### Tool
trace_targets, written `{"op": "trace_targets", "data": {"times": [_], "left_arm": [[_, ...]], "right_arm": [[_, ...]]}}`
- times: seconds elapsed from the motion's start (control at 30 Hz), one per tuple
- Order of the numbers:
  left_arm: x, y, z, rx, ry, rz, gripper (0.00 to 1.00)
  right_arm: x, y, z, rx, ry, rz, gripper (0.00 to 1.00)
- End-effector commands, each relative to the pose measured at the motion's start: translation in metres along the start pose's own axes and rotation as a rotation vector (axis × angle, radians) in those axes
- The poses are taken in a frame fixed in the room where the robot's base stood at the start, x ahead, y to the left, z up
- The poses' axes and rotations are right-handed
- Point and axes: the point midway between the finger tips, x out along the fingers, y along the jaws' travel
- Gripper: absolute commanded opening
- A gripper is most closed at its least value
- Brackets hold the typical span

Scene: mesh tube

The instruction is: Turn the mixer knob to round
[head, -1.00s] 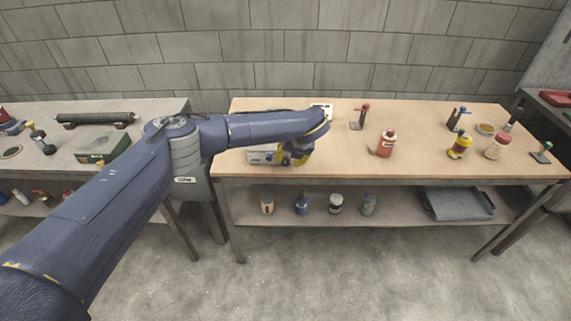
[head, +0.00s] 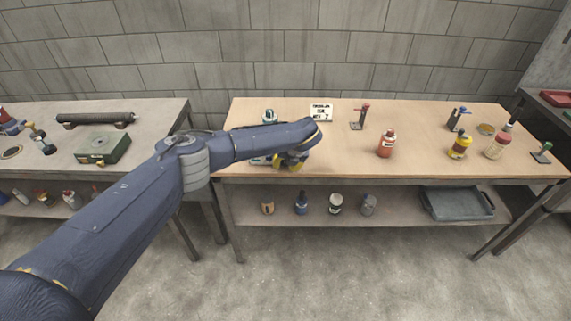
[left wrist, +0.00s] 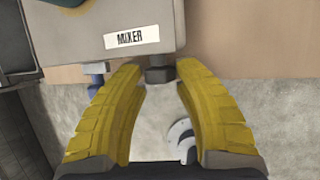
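The mixer (left wrist: 135,25) is a pale grey box with a white "MIXER" label in the left wrist view. A dark knob (left wrist: 158,75) sticks out of its front, below the label. A bluish knob (left wrist: 95,78) shows further left, partly behind a finger. My left gripper (left wrist: 159,68) is open, its yellow fingertips on either side of the dark knob with small gaps visible. In the head view, my left gripper (head: 290,162) is at the bench's front edge and hides most of the mixer (head: 260,160). The knob's setting marks cannot be read. My right gripper is in neither view.
Several jars and a grey tray (head: 457,205) are on the shelf below. The bench middle is mostly clear.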

Motion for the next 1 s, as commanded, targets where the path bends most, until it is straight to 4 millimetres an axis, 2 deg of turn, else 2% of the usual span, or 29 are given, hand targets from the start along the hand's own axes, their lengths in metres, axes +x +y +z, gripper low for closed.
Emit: {"op": "trace_targets", "data": {"times": [0.03,0.23,0.57,1.0], "left_arm": [[-0.0001,-0.0001,0.0000,0.000,0.000,0.000,0.24],[-0.0001,0.0000,-0.0001,0.000,0.000,0.000,0.01],[0.0002,-0.0022,-0.0010,0.017,0.001,0.035,0.00],[0.0025,-0.0031,-0.0029,0.128,0.004,0.309,0.00]], "right_arm": [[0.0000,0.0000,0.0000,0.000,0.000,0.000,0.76],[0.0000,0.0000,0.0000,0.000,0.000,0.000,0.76],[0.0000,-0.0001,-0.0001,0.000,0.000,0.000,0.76],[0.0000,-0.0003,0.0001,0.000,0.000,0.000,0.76]]}}
